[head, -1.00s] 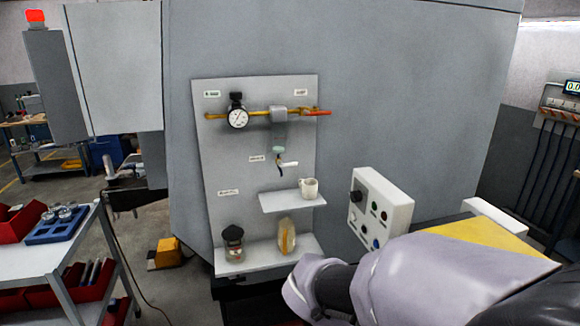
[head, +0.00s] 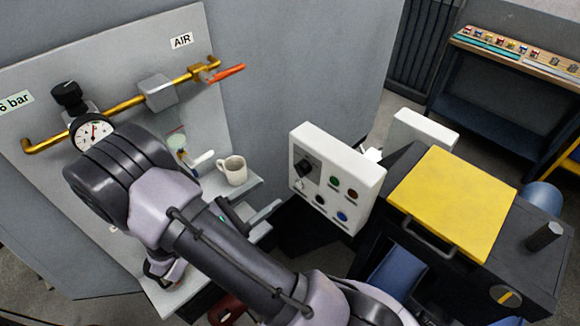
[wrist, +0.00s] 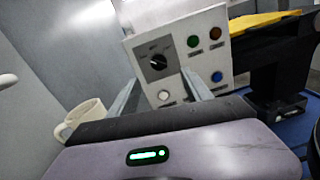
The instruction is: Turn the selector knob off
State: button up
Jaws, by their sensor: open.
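The selector knob (head: 303,168) is black, on a dark plate at the upper left of a white control box (head: 365,178). In the wrist view the knob (wrist: 158,62) faces me, with a short pale mark; I cannot read the labels around it. My gripper (head: 250,203) is open and empty, left of and below the box in the head view. In the wrist view my gripper's two fingers (wrist: 160,76) point at the box, one on each side of the knob in the picture. They look apart from the knob; the remaining distance is unclear.
Green (head: 333,181), red (head: 352,194), white (head: 320,200) and blue (head: 342,216) buttons sit near the knob. A white mug (head: 234,170) stands on a shelf left of the box. A yellow-topped cart (head: 455,200) is to the right. The air pipe (head: 125,103) runs behind my arm.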

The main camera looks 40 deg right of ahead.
aim_at(298, 172)
jog(key=d, duration=1.1)
jog(key=shift+w+d, duration=0.25)
jog(key=shift+w, duration=0.1)
grip_shut()
jog(key=m+b, duration=0.3)
jog(key=m, duration=0.1)
jog(key=shift+s+f+m, duration=0.1)
jog(key=shift+f+m, duration=0.05)
jog(key=shift+m, duration=0.25)
jog(key=shift+m+y+b, duration=0.3)
jog(key=shift+m+b, duration=1.6)
jog(key=shift+m, duration=0.4)
grip_release()
